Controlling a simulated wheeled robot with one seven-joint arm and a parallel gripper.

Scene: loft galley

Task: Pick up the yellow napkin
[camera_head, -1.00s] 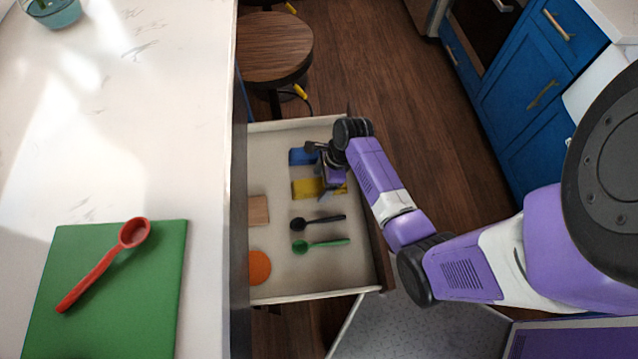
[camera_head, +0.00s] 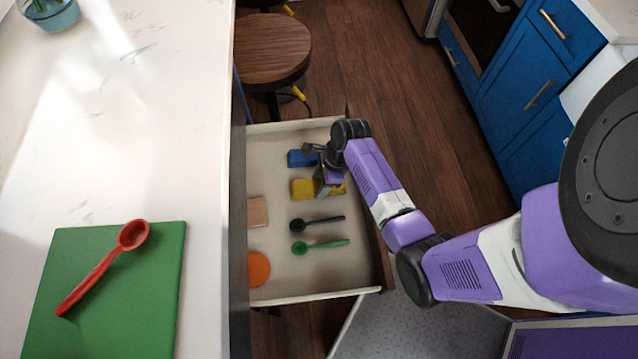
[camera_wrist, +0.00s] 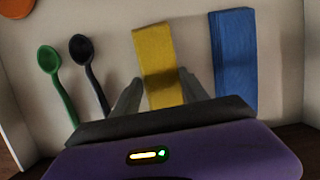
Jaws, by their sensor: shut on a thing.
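The yellow napkin (camera_head: 303,189) lies in the open drawer, between a blue folded cloth and a black spoon. It also shows in the wrist view (camera_wrist: 155,50) as a flat strip running between my fingers. My gripper (camera_head: 325,188) is down in the drawer, over the right part of the napkin. In the wrist view my gripper (camera_wrist: 160,92) is shut on the napkin, one finger on either side of it. The napkin's near end is hidden by my gripper. I cannot tell whether it is off the drawer floor.
The drawer (camera_head: 315,284) also holds a blue cloth (camera_head: 298,157), a black spoon (camera_head: 318,223), a green spoon (camera_head: 320,245), an orange disc (camera_head: 259,269) and a wooden block (camera_head: 257,211). The counter (camera_head: 170,130) with a green board (camera_head: 150,300) and red spoon (camera_head: 100,270) stands left. A stool (camera_head: 272,50) stands behind.

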